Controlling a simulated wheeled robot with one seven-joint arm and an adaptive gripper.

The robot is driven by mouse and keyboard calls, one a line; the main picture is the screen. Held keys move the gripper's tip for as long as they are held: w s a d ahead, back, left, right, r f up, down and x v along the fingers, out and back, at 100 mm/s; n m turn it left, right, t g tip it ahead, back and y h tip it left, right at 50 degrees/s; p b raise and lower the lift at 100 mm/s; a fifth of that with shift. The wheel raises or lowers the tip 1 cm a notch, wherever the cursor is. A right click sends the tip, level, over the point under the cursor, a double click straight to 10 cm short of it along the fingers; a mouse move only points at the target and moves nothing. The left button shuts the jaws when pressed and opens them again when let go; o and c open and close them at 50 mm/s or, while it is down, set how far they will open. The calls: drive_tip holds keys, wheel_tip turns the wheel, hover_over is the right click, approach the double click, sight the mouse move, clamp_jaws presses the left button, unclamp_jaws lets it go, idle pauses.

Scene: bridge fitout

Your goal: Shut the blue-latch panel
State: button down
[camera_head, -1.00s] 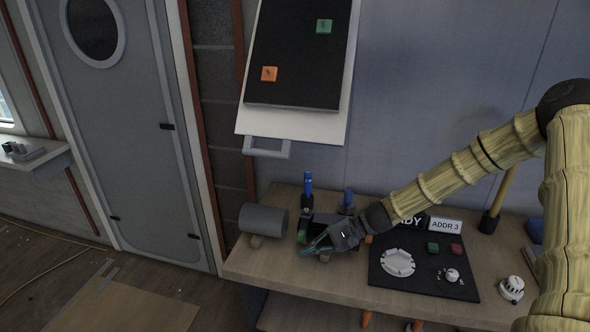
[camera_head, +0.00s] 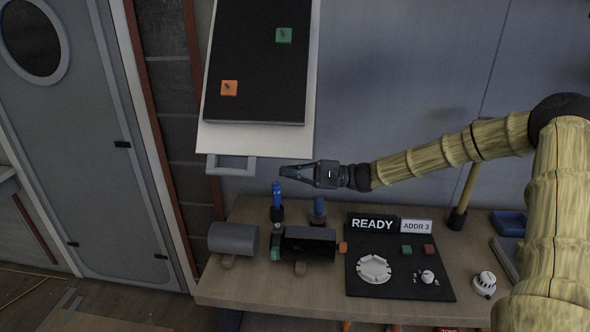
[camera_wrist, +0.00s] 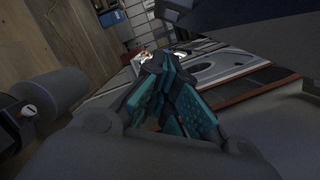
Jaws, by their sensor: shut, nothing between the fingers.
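No panel with a clearly blue latch can be made out. A tilted white panel (camera_head: 255,139) with a black face hangs on the wall, carrying an orange square (camera_head: 229,88) and a green square (camera_head: 284,35). Two upright blue-topped pieces, a left one (camera_head: 277,198) and a right one (camera_head: 319,208), stand at the bench's back. My gripper (camera_head: 281,172) is shut and empty, pointing left above the left blue piece and right of the grey handle. Its teal fingers (camera_wrist: 166,85) show in the wrist view.
The wooden bench (camera_head: 225,287) holds a grey cylinder (camera_head: 233,238), a black cylinder (camera_head: 308,244) and a black control board (camera_head: 398,283) with a READY sign (camera_head: 373,224). A grey door (camera_head: 95,150) is at left. Wall space above the bench's right side is clear.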

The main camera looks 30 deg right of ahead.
drive_tip(key=a+r+p, duration=0.3)
drive_tip(key=a+p, duration=0.1)
drive_tip(key=a, duration=0.3)
drive_tip(key=shift+s+a+p, duration=0.15)
drive_tip(key=shift+a+p, duration=0.05)
drive_tip(key=shift+p, duration=0.15)
drive_tip(key=shift+a+r, duration=0.1)
